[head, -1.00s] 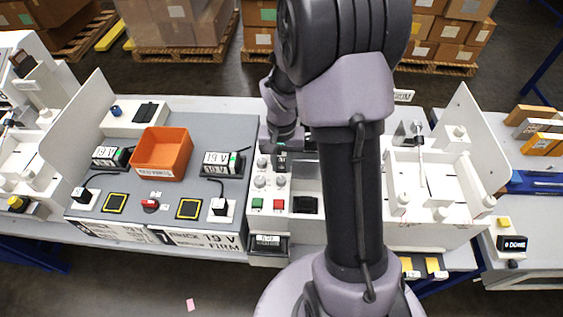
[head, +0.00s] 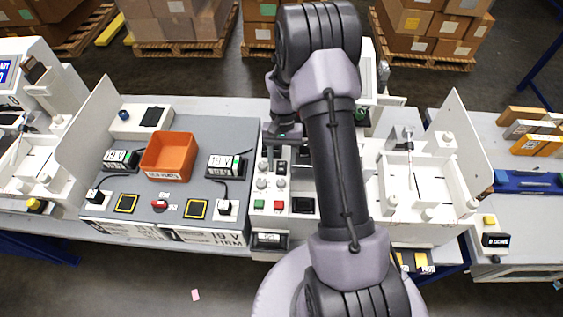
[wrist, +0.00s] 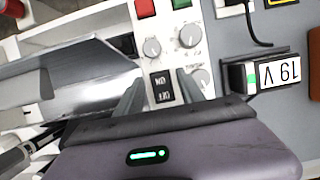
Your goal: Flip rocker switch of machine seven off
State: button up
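The black rocker switch (wrist: 162,87) with white ON and OFF markings sits on the white control panel, beside the grey knobs, in the wrist view. In the head view the small black switch (head: 282,167) shows just below my gripper (head: 283,137). In the wrist view my gripper (wrist: 160,90) is open, with its two grey fingers apart on either side of the switch and nothing held. I cannot tell whether they touch the panel, or which side of the rocker is pressed.
Green (head: 259,204) and red (head: 279,205) buttons and several knobs share the panel. An orange bin (head: 168,157) and a 19 V block (head: 224,166) stand to the left. A white fixture (head: 425,185) stands to the right. A grey metal part (wrist: 75,75) lies close to the gripper.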

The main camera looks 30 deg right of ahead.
jog(key=shift+r, duration=0.1)
jog(key=p+v, duration=0.3)
jog(key=v, duration=1.4)
jog(key=shift+r, duration=0.2)
